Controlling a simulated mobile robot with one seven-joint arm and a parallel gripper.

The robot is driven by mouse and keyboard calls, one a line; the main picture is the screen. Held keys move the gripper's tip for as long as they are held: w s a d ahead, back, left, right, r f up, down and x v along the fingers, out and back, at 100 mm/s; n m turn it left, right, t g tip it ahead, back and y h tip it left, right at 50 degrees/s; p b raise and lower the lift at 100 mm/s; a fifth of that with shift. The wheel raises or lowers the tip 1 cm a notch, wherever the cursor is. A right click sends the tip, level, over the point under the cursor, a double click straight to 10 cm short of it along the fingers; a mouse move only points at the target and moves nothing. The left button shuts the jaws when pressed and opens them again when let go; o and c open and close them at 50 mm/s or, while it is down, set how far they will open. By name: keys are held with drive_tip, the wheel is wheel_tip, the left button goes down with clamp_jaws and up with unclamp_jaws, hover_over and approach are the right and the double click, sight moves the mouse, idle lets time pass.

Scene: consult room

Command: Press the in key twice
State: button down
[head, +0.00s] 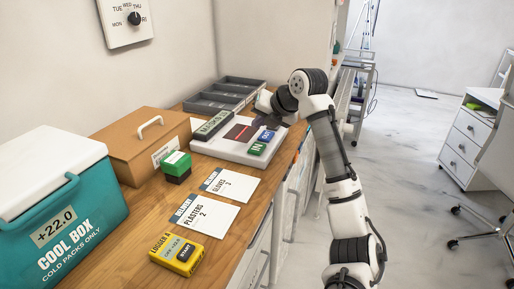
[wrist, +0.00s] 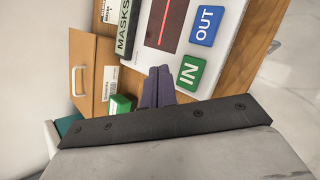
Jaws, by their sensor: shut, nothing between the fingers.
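The green IN key (head: 257,148) and the blue OUT key (head: 266,136) sit on a white scanner unit (head: 215,148) on the wooden counter. In the wrist view the IN key (wrist: 189,72) lies just right of my fingertips, with the OUT key (wrist: 206,25) beyond it. My gripper (wrist: 158,72) is shut and empty, its dark fingers pointing toward the white unit. In the head view my gripper (head: 269,121) is over the far right part of the unit, beyond the keys. I cannot tell its height or any contact.
A grey tray (head: 222,92) stands behind. Nearer are a green box (head: 176,164), cards (head: 203,213), a yellow logger (head: 177,253), a brown box (head: 137,150) and a cool box (head: 60,215).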

sight(260, 149)
drive_tip(key=shift+r, duration=0.1)
wheel_tip(260, 149, up, 4)
drive_tip(key=m+p, duration=0.5)
drive_tip(key=m, duration=0.3)
drive_tip(key=m+p, duration=0.4)
drive_tip(key=m, duration=0.4)
drive_tip(key=shift+w+d+m+g+y+p, duration=0.1)
drive_tip(key=shift+d+m+g+y+p, duration=0.05)
drive_tip(key=shift+m+g+y+p, duration=0.25)
drive_tip(key=shift+f, duration=0.25)
wheel_tip(260, 149, down, 9)
drive_tip(key=b, duration=0.6)
drive_tip(key=shift+r, duration=0.2)
drive_tip(key=shift+f, duration=0.1)
idle(0.8)
drive_tip(key=shift+f, duration=0.35)
